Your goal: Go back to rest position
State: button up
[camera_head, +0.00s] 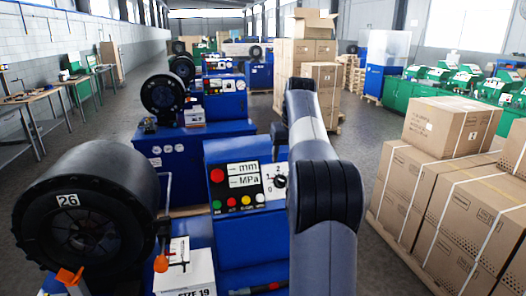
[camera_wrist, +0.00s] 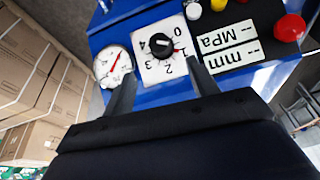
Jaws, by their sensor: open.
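My gripper (camera_wrist: 160,85) shows in the wrist view with its two dark fingers apart and nothing between them. Its fingertips are close in front of the blue control panel (camera_wrist: 125,22), near the black rotary knob (camera_wrist: 161,46) on its white numbered dial. I cannot tell whether they touch the panel. In the head view my arm rises in front of the same panel (camera_head: 236,150), and the gripper itself is hidden. The knob (camera_head: 280,181) shows just left of the arm, beside the mm and MPa displays and a red button (camera_head: 217,175).
A black crimper head (camera_head: 85,200) marked 26 stands at the left, with a white SIZE 19 box (camera_head: 185,275) near it. Stacked cartons (camera_head: 415,190) stand at the right. More blue crimpers (camera_head: 175,150) line up behind. Grey floor (camera_head: 350,150) is open between the rows.

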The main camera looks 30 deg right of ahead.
aim_at(283, 178)
jog(key=p+x, duration=0.1)
jog(key=x, duration=0.9)
jog(key=shift+w+f, duration=0.15)
jog(key=shift+f, duration=0.15)
jog(key=shift+r, duration=0.1)
